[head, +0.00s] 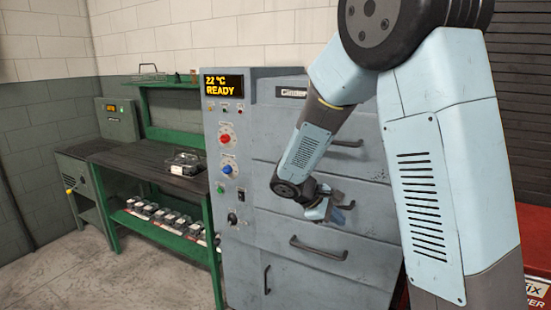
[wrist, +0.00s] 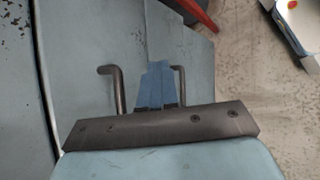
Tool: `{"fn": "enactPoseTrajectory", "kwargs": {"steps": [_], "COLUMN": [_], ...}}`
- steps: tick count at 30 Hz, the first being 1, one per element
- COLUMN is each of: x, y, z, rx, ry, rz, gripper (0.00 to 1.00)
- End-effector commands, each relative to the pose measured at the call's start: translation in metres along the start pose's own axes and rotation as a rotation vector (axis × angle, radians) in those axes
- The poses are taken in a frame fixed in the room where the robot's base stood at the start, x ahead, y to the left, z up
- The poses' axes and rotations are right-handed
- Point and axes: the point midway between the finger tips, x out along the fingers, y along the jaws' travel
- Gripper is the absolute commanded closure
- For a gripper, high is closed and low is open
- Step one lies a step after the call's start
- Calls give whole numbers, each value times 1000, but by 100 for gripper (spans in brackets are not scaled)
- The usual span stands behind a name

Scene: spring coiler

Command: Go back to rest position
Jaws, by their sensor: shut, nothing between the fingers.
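My gripper (head: 338,207) is in front of the grey-blue cabinet in the head view, close to a drawer front at mid height. In the wrist view its blue fingers (wrist: 157,84) are together, with nothing between them. A dark drawer handle (wrist: 115,88) shows on both sides of the fingers there; the fingers hide its middle. I cannot tell whether they touch it. My arm is bent, reaching down and left from the upper right of the head view.
The cabinet's panel has a display (head: 224,84) reading 22 °C READY, a red knob (head: 225,139) and a blue knob (head: 227,169). A lower handle (head: 318,248) sticks out below my gripper. A green workbench (head: 180,238) stands left, with open floor (head: 95,275) before it.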

Motion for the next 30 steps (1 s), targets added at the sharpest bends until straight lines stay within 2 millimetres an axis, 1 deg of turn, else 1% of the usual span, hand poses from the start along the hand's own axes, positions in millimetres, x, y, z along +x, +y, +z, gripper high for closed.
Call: {"fn": "enactPoseTrajectory", "kwargs": {"steps": [1,3,10,15,24,30], "x": [-3,-6,-21,-34,-60,-80], "y": [2,1,-4,-11,-30,-47], "z": [15,32,86,123,181,214], "rx": [46,105,298,438,683,842], "ry": [20,45,136,205,336,429], "rz": [-31,-74,-205,-288,-409,-470], "gripper": [100,100,100,100,100,100]}}
